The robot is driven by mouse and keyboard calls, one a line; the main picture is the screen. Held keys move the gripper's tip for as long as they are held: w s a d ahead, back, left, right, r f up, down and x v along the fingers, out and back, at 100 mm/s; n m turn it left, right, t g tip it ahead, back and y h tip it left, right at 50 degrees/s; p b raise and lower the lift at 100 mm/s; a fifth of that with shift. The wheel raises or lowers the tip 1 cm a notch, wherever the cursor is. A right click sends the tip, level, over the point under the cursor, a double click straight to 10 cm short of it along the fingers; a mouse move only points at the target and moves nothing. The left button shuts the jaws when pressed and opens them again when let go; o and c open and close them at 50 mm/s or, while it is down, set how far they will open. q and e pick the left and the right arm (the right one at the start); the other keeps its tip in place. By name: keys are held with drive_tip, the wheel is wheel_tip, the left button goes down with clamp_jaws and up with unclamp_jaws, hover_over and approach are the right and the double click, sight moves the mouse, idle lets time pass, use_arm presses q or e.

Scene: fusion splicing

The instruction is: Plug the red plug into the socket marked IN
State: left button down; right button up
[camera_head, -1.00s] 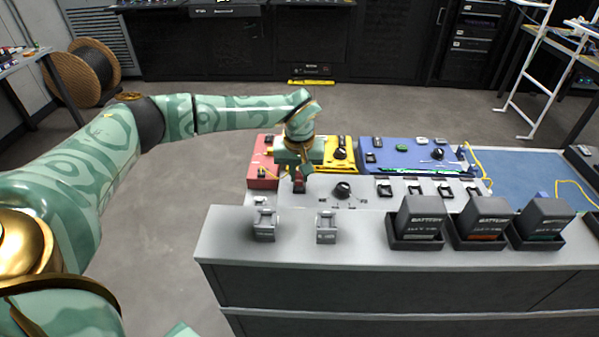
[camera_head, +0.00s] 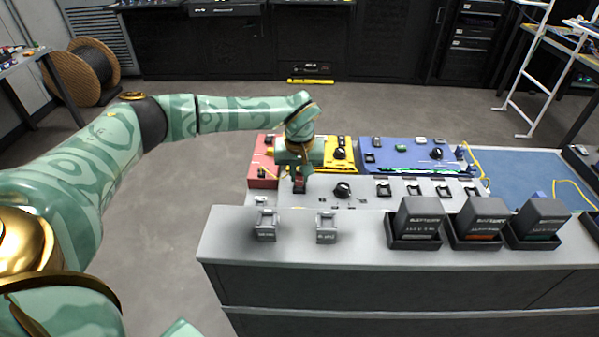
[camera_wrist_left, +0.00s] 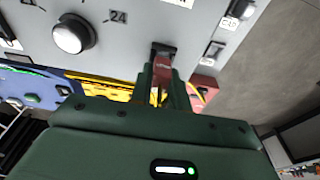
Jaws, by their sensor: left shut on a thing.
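My left gripper (camera_head: 299,178) is over the grey panel (camera_head: 330,203) on the bench, pointing down. It is shut on the red plug (camera_wrist_left: 162,66), which shows between the fingers in the left wrist view. The plug's far end is at a black socket (camera_wrist_left: 163,48) on the grey panel. I cannot tell whether it is inserted or only touching. No IN marking is readable beside that socket. In the head view the plug is a small dark red shape (camera_head: 299,187) below the fingers. My right gripper is not in view.
A black knob (camera_head: 342,190) stands right of the gripper. Red (camera_head: 262,180), yellow (camera_head: 343,166) and blue (camera_head: 404,152) panels lie behind. Two grey clips (camera_head: 266,226) (camera_head: 326,228) and several batteries (camera_head: 418,219) stand in front. A smaller socket (camera_wrist_left: 213,52) is beside the plug.

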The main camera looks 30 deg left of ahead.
use_arm(q)
drive_tip(key=shift+r, duration=0.1)
drive_tip(key=shift+f, duration=0.55)
idle(0.3)
drive_tip(key=c, duration=1.3)
unclamp_jaws()
drive_tip(key=shift+o, duration=0.2)
wheel_tip(320, 180, up, 16)
drive_tip(key=s+d+p, duration=0.1)
drive_tip(key=s+p, duration=0.1)
drive_tip(key=p, duration=0.2)
drive_tip(key=shift+d, duration=0.15)
